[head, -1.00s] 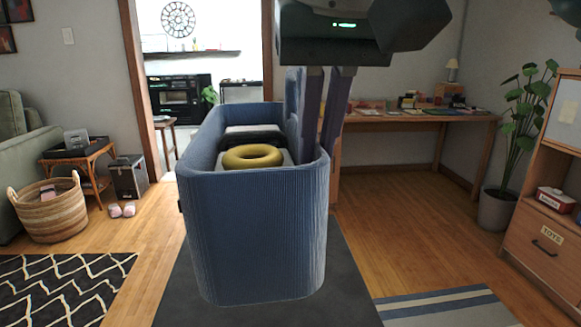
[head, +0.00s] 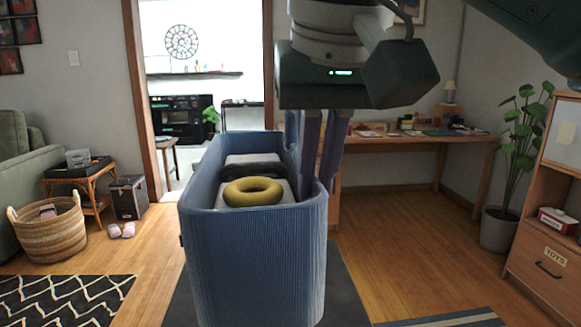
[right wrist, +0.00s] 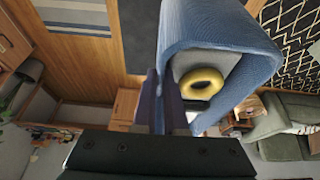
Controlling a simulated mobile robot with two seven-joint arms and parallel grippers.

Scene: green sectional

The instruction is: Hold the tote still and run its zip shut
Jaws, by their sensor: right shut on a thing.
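The tote is a tall blue ribbed bag (head: 255,262) standing upright and open-topped in the head view; it also shows in the right wrist view (right wrist: 212,22). Inside lie a yellow ring (head: 253,190) on a pale item, with dark and white items behind it. The ring also shows in the right wrist view (right wrist: 201,83). My right gripper (head: 317,180) points down at the tote's right rim, shut on its wall with one finger on each side. It also shows in the right wrist view (right wrist: 163,82). I cannot make out the zip or its pull. My left gripper is not in view.
The tote stands on a dark grey mat (head: 345,290). A desk (head: 400,138) with small objects is behind to the right. A woven basket (head: 50,232) and a side table (head: 85,180) stand left. A wooden cabinet (head: 545,225) is at right.

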